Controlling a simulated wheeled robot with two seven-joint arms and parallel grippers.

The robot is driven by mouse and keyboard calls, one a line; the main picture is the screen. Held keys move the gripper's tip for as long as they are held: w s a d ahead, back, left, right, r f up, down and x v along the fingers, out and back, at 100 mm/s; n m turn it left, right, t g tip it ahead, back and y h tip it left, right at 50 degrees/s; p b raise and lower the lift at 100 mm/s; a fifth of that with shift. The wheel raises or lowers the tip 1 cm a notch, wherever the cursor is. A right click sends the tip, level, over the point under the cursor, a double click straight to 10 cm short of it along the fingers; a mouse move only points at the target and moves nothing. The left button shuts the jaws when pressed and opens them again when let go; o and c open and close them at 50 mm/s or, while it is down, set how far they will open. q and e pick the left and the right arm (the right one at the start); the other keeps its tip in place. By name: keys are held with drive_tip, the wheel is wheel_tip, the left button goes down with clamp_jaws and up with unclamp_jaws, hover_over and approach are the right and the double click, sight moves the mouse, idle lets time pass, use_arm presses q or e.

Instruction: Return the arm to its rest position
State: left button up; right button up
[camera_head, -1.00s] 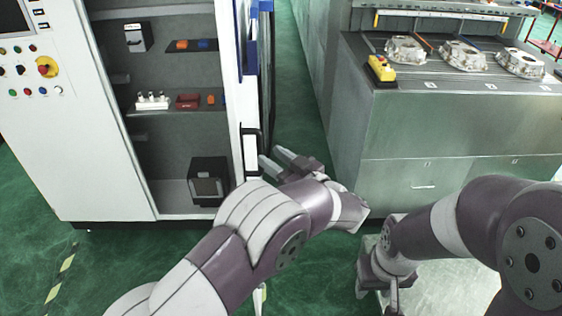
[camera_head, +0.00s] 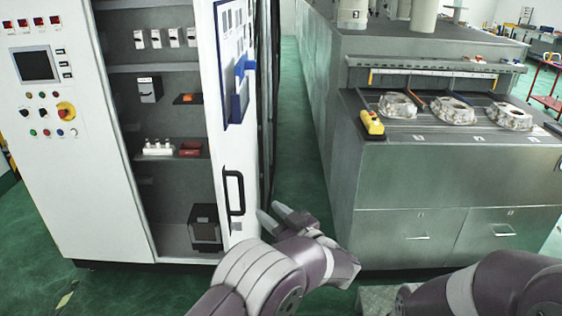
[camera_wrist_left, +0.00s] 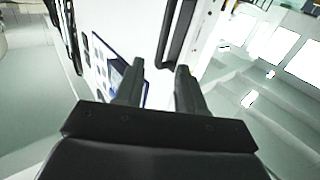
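My left arm (camera_head: 290,270) comes in low in the head view, bent, with its left gripper (camera_head: 272,216) pointing up and left beside the open cabinet door (camera_head: 222,130). In the left wrist view the left gripper (camera_wrist_left: 160,68) has its two fingers apart with nothing held between them. The black door handle (camera_head: 233,192) is a little left of and above the fingers; it also shows beyond them in the wrist view (camera_wrist_left: 176,35). Touch cannot be told. My right arm (camera_head: 475,294) shows at the bottom right; its gripper is out of view.
The white cabinet (camera_head: 60,170) stands at left with small parts on its shelves. A steel machine (camera_head: 400,180) stands at right with several castings (camera_head: 452,110) and a yellow control box (camera_head: 372,124) on top. A green floor gap (camera_head: 295,150) runs between them.

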use_arm(q)
drive_tip(key=w+d+f+m+t+h, duration=0.1)
drive_tip(key=w+d+f+m+h, duration=0.1)
drive_tip(key=d+f+m+h, duration=0.35)
drive_tip(key=s+f+m+g+h, duration=0.4)
drive_tip(key=s+f+g+h, duration=0.35)
drive_tip(key=s+h, duration=0.2)
drive_tip(key=s+a+r+g+y, duration=0.2)
drive_tip(key=s+a+g, duration=0.3)
drive_tip(key=s+a, duration=1.5)
drive_tip(key=shift+s+r+n+g+y, duration=0.35)
drive_tip(key=shift+r+y, duration=0.05)
drive_tip(key=shift+y, duration=0.2)
